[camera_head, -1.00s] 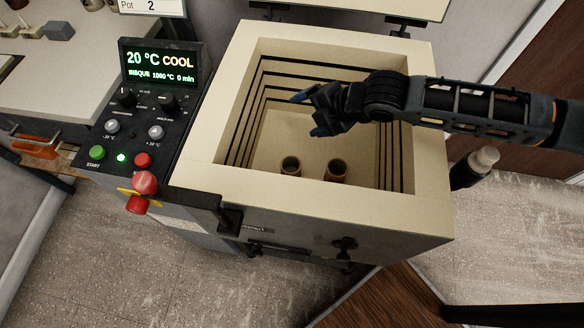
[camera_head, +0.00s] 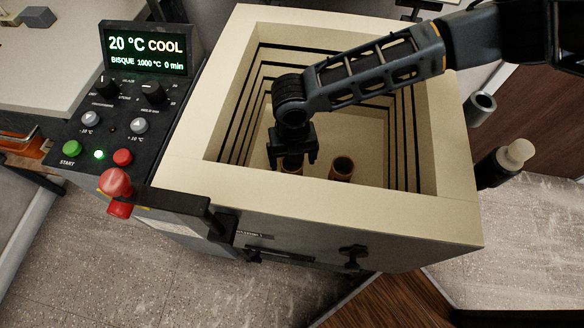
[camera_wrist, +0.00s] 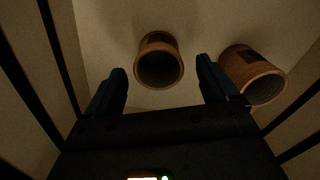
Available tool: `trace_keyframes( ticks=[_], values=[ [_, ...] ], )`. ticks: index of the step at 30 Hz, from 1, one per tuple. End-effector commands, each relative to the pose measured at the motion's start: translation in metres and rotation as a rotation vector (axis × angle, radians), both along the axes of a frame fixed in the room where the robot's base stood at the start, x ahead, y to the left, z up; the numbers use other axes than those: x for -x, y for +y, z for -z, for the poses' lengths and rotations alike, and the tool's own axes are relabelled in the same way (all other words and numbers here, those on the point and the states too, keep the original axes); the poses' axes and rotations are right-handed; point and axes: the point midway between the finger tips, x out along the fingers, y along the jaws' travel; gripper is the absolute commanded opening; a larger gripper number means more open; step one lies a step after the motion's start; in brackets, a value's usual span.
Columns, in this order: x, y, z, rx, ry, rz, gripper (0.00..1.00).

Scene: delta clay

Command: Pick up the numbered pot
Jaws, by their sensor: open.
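Two brown clay pots stand on the kiln floor. The left pot (camera_head: 292,164) is largely hidden under my gripper (camera_head: 291,163) in the head view. The right pot (camera_head: 342,168) stands clear beside it. In the wrist view, one pot (camera_wrist: 159,62) lies between and beyond the two fingertips of my gripper (camera_wrist: 162,85), which are open and apart from it. The other pot (camera_wrist: 254,76) is to the right, outside the right finger. Each pot bears a dark patch on its side; no number is readable.
The top-loading kiln (camera_head: 190,170) is open, with pale thick walls around my arm. Its control panel (camera_head: 147,48) reads 20 °C COOL. Dark grooves line the inner walls.

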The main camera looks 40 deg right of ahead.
Motion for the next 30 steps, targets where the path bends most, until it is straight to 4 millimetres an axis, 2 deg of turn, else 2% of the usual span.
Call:
trace_keyframes(
  ticks=[9, 19, 30],
  values=[
    [-0.001, 0.001, 0.043, 0.0, 0.001, 0.001, 0.87],
    [-0.001, 0.001, 0.049, -0.001, 0.0, 0.001, 0.87],
    [-0.001, 0.001, 0.048, -0.001, 0.0, 0.001, 0.51]
  ],
)
